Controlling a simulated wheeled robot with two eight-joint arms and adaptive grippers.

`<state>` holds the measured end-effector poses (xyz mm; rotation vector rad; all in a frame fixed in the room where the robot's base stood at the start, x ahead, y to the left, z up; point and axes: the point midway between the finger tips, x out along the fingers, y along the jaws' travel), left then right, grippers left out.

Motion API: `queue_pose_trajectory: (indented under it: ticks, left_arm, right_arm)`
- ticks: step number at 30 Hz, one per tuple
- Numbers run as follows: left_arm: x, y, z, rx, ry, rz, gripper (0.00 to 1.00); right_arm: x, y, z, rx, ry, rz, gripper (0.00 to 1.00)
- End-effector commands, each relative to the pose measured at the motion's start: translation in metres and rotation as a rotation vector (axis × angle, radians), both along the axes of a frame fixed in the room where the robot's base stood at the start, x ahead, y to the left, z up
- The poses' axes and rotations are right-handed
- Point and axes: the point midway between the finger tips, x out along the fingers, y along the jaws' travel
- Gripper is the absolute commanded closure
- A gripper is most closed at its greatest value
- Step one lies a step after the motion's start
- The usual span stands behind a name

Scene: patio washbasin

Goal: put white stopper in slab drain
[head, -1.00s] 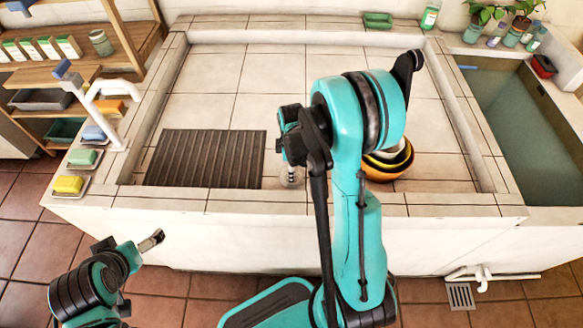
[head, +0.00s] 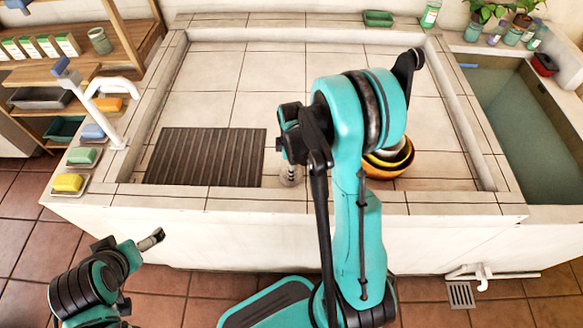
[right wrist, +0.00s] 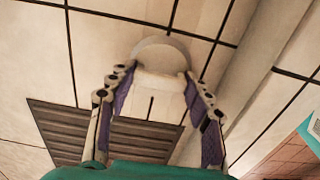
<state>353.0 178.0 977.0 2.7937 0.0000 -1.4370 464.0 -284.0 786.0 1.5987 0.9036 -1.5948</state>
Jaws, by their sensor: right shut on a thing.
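The white stopper (right wrist: 150,98) is between the two fingers of my right gripper (right wrist: 155,112), which is shut on it. A pale round disc edge (right wrist: 163,47) shows just beyond the grip; I cannot tell whether it touches the slab. In the head view my right gripper (head: 290,174) points down over the tiled slab (head: 270,75), near its front edge and just right of the ribbed mat. The slab drain is not visible. My left gripper (head: 152,239) is low in front of the basin, apart from everything; its finger gap is unclear.
The dark ribbed mat (head: 207,157) lies left of my right gripper. Stacked bowls (head: 390,160) stand to its right, partly behind my arm. A white tap (head: 108,88) and soap dishes line the left rim. The back of the slab is clear.

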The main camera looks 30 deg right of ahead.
Motion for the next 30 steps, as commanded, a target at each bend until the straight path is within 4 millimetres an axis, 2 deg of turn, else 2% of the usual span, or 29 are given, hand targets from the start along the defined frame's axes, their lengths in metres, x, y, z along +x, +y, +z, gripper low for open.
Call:
queue_pose_trajectory:
  ticks: [30]
  left_arm:
    - [0.0000,0.0000,-0.0072,0.000,0.000,0.000,0.00]
  right_arm:
    - [0.0000,0.0000,-0.0055,0.000,0.000,0.000,0.94]
